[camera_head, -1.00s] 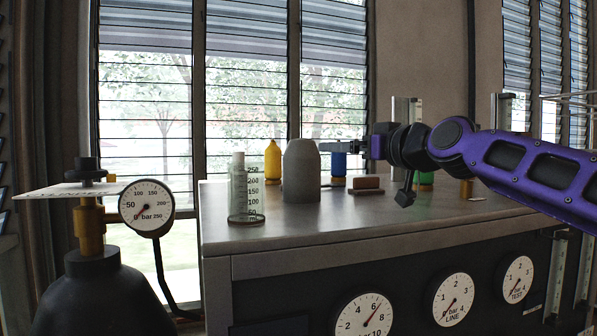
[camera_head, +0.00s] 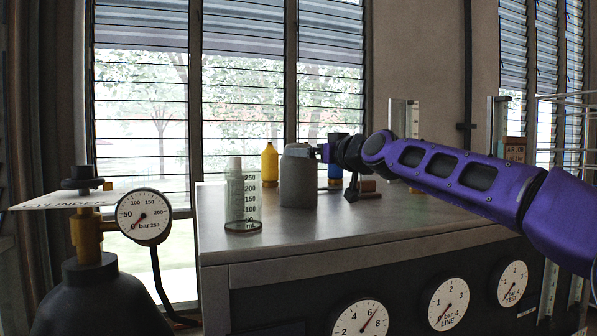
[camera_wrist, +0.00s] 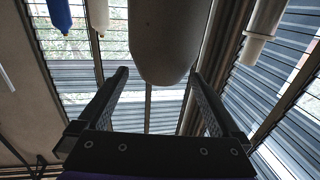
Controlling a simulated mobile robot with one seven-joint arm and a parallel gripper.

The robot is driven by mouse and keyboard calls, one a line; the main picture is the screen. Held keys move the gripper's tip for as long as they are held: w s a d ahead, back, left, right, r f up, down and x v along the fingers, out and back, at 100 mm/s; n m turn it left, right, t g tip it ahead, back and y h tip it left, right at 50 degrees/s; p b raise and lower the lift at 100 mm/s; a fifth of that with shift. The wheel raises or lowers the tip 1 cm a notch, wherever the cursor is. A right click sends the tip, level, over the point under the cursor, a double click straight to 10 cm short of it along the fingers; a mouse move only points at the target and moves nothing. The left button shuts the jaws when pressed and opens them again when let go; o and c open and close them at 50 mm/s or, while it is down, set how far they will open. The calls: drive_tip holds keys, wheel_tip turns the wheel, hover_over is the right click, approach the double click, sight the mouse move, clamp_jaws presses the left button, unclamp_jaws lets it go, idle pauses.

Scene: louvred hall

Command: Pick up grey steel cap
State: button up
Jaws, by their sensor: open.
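The grey steel cap (camera_head: 298,182) is an upright, dome-topped cylinder on the bench top. In the wrist view its rounded end (camera_wrist: 168,40) fills the top middle and the picture looks upside down. My gripper (camera_head: 308,152) is at the cap's upper part, coming from the right. In the wrist view my gripper (camera_wrist: 158,73) is open, with one finger on each side of the rounded end. I cannot tell whether the fingers touch the cap. Part of the cap's top is hidden by the gripper in the head view.
A clear measuring cylinder (camera_head: 243,203) stands left of the cap on the bench (camera_head: 340,228). A yellow bottle (camera_head: 270,165) is behind it. A blue bottle (camera_head: 334,172) and a reddish-brown block (camera_head: 368,188) are to the right. The front of the bench top is clear.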

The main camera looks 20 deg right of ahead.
drive_tip(key=shift+w+a+r+p, duration=0.1)
drive_tip(key=shift+w+a+p, duration=0.1)
drive_tip(key=shift+w, duration=0.45)
drive_tip(key=shift+w+a+r+p, duration=0.1)
drive_tip(key=shift+w+a+p, duration=0.1)
drive_tip(key=shift+w, duration=0.4)
drive_tip(key=shift+w+a+p, duration=0.2)
drive_tip(key=shift+w, duration=0.45)
drive_tip(key=shift+w+f, duration=0.1)
drive_tip(key=shift+w, duration=0.55)
drive_tip(key=shift+c, duration=0.3)
clamp_jaws()
